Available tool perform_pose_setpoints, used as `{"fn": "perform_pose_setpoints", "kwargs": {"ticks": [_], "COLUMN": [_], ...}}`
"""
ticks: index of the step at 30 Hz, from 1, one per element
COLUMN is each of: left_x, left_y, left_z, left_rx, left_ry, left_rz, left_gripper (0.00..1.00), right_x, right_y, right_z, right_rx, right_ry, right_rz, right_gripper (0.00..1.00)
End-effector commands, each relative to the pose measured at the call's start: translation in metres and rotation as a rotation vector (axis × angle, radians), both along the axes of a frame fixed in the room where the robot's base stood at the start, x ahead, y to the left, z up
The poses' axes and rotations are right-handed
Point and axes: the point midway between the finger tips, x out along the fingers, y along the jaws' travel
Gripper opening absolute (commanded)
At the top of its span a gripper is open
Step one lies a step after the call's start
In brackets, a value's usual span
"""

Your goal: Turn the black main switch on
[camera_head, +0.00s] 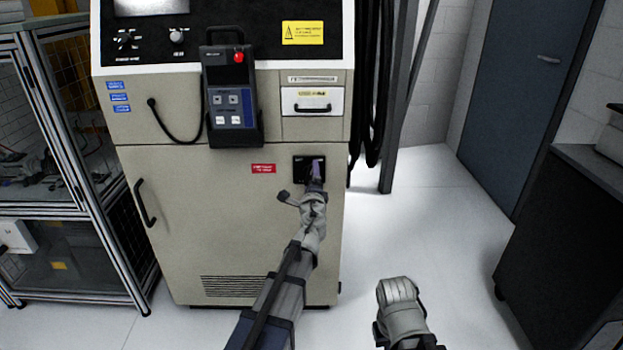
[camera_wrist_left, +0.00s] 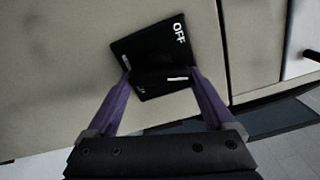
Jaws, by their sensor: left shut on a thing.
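The black main switch (camera_head: 298,170) sits on the beige cabinet's front, right of a small red label. In the left wrist view its black plate (camera_wrist_left: 150,47) shows white "OFF" lettering at one corner. The black knob carries a short white mark (camera_wrist_left: 178,79), near the right fingertip. Smaller lettering by the left finger is partly hidden. My left gripper (camera_head: 317,168) reaches the switch from the front; its purple fingers (camera_wrist_left: 161,80) are shut on the knob from both sides.
A teach pendant (camera_head: 231,100) with a red button hangs on the cabinet (camera_head: 190,230), upper left of the switch. A caged cell (camera_head: 60,150) stands at left. Black cables (camera_head: 367,90) hang at the cabinet's right side.

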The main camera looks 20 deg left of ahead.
Motion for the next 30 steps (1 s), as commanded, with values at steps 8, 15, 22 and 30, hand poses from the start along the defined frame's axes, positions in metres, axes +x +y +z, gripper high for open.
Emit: {"fn": "perform_pose_setpoints", "kwargs": {"ticks": [8, 15, 22, 30], "left_x": [-0.0006, -0.0008, -0.0010, -0.0011], "left_y": [-0.0004, 0.0000, 0.0002, 0.0003], "left_z": [-0.0021, -0.0030, -0.0034, -0.0036], "left_rx": [0.229, 0.380, 0.465, 0.504], "left_ry": [0.066, 0.109, 0.134, 0.145], "left_rz": [-0.002, -0.002, -0.002, -0.002], "left_gripper": [0.32, 0.32, 0.32, 0.32], "right_x": [0.0000, 0.0001, 0.0001, 0.0001], "right_y": [-0.0001, -0.0001, -0.0001, -0.0002], "right_z": [-0.0020, -0.0029, -0.0033, -0.0035], "right_rx": [0.000, -0.001, -0.001, -0.001], "right_ry": [0.000, 0.000, 0.000, 0.000], "right_rz": [0.000, 0.000, 0.000, 0.000], "right_gripper": [0.00, 0.00, 0.00, 0.00]}}
